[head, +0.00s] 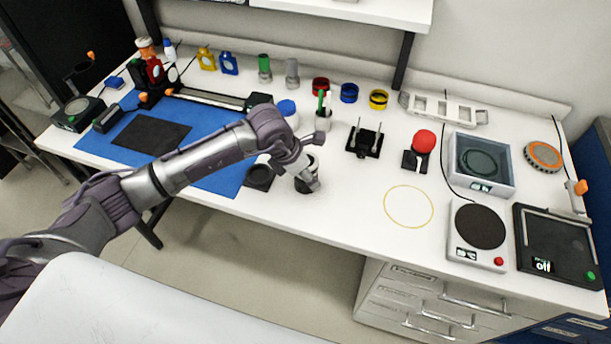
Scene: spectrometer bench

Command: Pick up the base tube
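I cannot tell for certain which object is the base tube. Two small upright tubes stand at the back of the bench: one with a green upper part (264,68) and a plain grey one (292,72). My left arm reaches in from the left, and my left gripper (307,184) points down near the bench's front edge, well in front of both tubes. The fingers are small and dark here, so I cannot tell whether they are open or hold something. My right gripper is not in view.
A white cup with pens (322,117) and a blue-capped container (287,109) stand behind my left gripper. A blue mat (215,181) lies partly under my arm. A black fixture (364,143) and red-knobbed device (423,142) stand to the right. Bench around the yellow ring (409,186) is clear.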

